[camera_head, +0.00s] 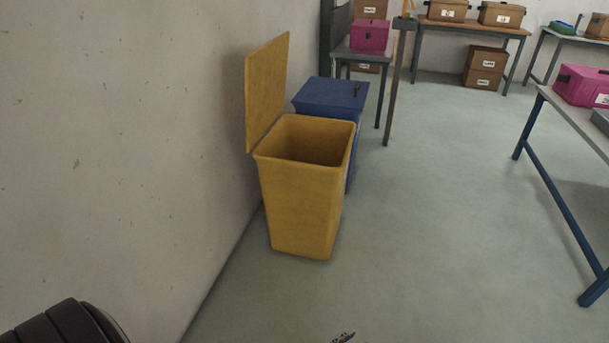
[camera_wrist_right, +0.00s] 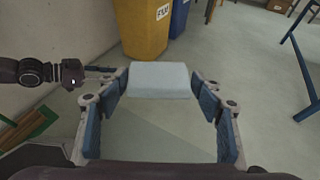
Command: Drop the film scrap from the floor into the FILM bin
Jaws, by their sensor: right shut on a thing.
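The film scrap (camera_wrist_right: 160,80) is a pale bluish-white, flat block between the fingertips of my right gripper (camera_wrist_right: 160,84) in the right wrist view. The gripper is shut on it and holds it up in front of the yellow bin. The yellow FILM bin (camera_head: 302,198) stands by the wall in the head view, its lid (camera_head: 267,92) raised and its mouth open. Its lower part and a white label also show in the right wrist view (camera_wrist_right: 145,35). My left gripper (camera_wrist_right: 100,73) shows small at the left of the right wrist view; its jaws are unclear.
A blue bin (camera_head: 332,95) with a closed lid stands right behind the yellow one. The wall (camera_head: 120,130) runs close along the left. A table with blue legs (camera_head: 560,195) stands at the right. The floor (camera_head: 430,220) between is clear.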

